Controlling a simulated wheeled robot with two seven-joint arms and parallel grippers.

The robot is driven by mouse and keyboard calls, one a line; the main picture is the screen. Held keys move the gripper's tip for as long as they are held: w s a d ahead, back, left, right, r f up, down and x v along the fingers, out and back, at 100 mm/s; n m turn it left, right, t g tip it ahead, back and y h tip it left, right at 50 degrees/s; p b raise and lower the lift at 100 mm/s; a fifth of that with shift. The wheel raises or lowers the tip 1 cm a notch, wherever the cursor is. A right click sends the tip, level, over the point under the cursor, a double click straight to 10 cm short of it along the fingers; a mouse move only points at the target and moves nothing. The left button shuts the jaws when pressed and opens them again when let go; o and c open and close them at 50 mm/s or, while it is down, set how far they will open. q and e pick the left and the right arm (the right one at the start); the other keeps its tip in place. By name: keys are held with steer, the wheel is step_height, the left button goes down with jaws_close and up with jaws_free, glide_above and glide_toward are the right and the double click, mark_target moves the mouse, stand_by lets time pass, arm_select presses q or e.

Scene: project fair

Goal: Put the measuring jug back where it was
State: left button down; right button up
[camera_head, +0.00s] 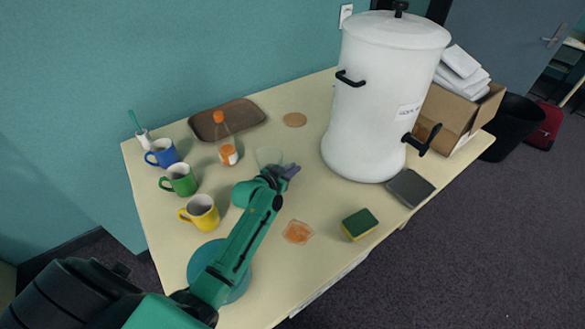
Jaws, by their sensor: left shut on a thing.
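A clear, see-through vessel (268,157), which looks like the measuring jug, shows just behind my left gripper, over the middle of the table. My left gripper (285,171) reaches in from the lower left and is shut on it. The wrist and fingers hide its lower part, so I cannot tell whether its base touches the table. A round cork mat (294,120) lies bare behind it, and a square mat with an orange patch (297,232) lies in front. My right gripper is not in view.
The table (330,205) holds blue (162,153), green (179,180) and yellow (201,213) mugs at left. An orange-capped bottle (226,145) stands by a brown tray (228,119). A large white urn (377,110) stands at right, a sponge (359,224) nearer. A blue disc (237,285) lies under my arm.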

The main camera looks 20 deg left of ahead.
arm_select(q)
steer(key=shift+w, duration=0.1)
steer(key=c, duration=0.9)
jaws_free()
steer(key=shift+r, duration=0.15)
steer(key=shift+s, duration=0.35)
steer(key=b+v, duration=0.1)
steer(key=v, duration=1)
steer(key=shift+b, duration=0.3)
steer(key=shift+s+r, duration=0.2)
